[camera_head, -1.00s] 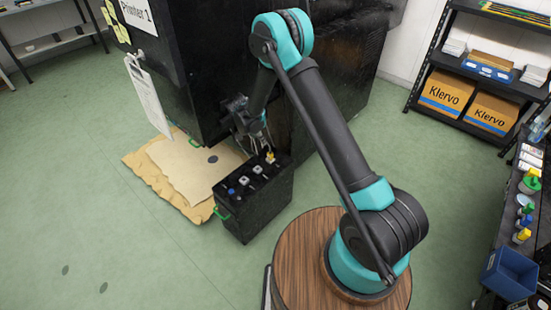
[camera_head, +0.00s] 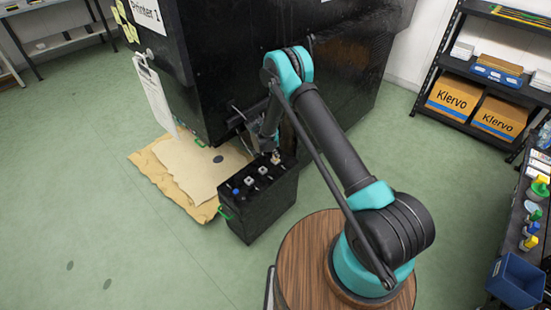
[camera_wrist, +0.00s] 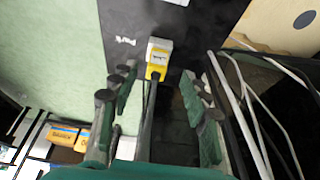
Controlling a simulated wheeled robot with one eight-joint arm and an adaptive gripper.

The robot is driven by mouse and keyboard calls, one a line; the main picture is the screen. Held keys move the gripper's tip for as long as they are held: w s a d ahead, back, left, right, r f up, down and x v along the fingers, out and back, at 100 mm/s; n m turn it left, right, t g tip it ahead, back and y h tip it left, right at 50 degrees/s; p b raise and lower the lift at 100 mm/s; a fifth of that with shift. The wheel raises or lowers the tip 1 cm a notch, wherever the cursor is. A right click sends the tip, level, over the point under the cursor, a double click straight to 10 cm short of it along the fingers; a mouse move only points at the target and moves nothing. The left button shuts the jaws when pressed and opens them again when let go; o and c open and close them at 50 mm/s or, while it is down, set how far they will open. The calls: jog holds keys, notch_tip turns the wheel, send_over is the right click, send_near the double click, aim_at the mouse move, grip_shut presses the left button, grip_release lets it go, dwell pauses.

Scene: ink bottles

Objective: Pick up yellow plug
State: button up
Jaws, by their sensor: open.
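The yellow plug (camera_wrist: 156,68), a small block with a pale grey top, sits on the black box's top panel in the wrist view. My gripper (camera_wrist: 159,84) is open, with one green-padded finger on each side below the plug in the picture. The plug appears just beyond the fingertips, roughly between them, and nothing is held. In the head view my gripper (camera_head: 270,143) is low over the right end of the black box (camera_head: 257,208), and the plug is mostly hidden there.
The box top also carries a blue cap (camera_head: 235,191) and pale plugs (camera_head: 249,181) in a row. The large black printer (camera_head: 230,70) stands close behind my gripper. Pale cables (camera_wrist: 262,115) run right of the fingers in the wrist view. Green floor in front is clear.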

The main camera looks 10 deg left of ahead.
jog(key=x, duration=0.4)
jog(key=shift+w+d+f, duration=0.25)
jog(key=shift+d, duration=0.15)
grip_shut()
